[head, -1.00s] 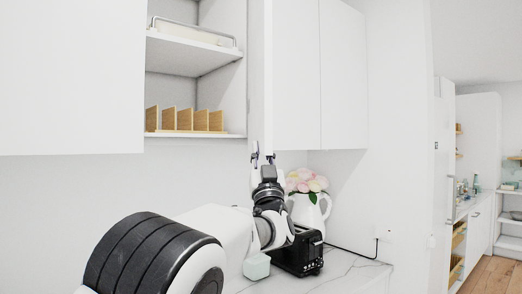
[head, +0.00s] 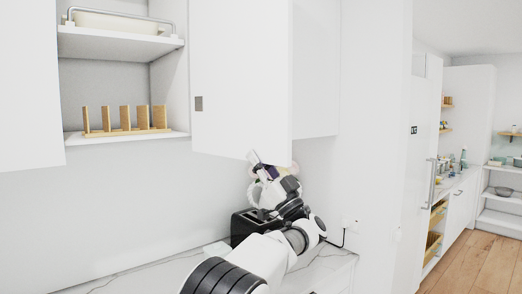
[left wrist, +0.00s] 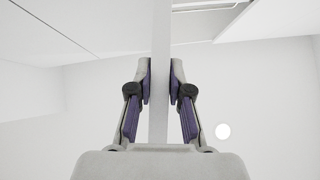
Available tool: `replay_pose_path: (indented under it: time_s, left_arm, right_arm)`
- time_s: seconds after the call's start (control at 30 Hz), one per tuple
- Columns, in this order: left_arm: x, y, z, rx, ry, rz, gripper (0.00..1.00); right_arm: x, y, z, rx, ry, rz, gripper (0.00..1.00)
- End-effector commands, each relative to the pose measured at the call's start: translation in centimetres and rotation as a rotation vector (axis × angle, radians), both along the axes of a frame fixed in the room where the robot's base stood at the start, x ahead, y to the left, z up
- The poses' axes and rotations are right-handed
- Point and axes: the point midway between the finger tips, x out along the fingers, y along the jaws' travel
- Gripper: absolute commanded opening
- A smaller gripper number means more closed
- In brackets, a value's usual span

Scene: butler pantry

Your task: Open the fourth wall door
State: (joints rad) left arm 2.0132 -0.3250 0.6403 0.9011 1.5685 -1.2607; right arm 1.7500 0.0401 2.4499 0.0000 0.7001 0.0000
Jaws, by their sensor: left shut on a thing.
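The wall door (head: 240,70) is a plain white panel in the upper cabinets, right of the open shelf. It stands swung out from the cabinet front, and a small grey plate shows near its left side. My left gripper (head: 253,158) is at the panel's lower edge. In the left wrist view the gripper (left wrist: 160,85) is shut on the door's thin edge (left wrist: 159,120), one pad on each side. How far the door is open is hard to judge. My right gripper is not in view.
An open shelf (head: 118,138) holds a wooden rack (head: 125,120), with a tray (head: 115,22) above. A black toaster (head: 243,225) stands on the marble counter beneath my arm; the flower vase behind is mostly hidden. Another closed cabinet panel (head: 315,75) is at right.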

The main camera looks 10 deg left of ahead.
Motion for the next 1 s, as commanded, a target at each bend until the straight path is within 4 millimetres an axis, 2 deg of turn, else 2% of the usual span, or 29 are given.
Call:
replay_pose_path:
  time_s: [0.47, 0.5, 0.57, 0.87, 1.0]
  left_arm:
    - [0.1, 0.3, -0.3, -0.003, 0.003, 0.018, 0.0]
    - [0.1, 0.3, -0.2, -0.003, 0.003, 0.018, 0.25]
    - [0.1, 0.3, -0.2, -0.002, 0.003, 0.018, 0.44]
    - [0.0, 0.1, -0.2, -0.001, 0.001, 0.016, 0.44]
    - [-0.4, -0.9, -1.4, 0.001, 0.004, 0.016, 0.44]
  right_arm:
    - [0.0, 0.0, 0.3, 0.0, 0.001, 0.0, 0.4]
    - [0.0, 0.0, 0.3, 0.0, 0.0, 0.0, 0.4]
    - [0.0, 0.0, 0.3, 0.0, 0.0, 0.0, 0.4]
    - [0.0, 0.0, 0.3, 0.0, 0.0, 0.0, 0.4]
    - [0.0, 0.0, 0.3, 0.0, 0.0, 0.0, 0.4]
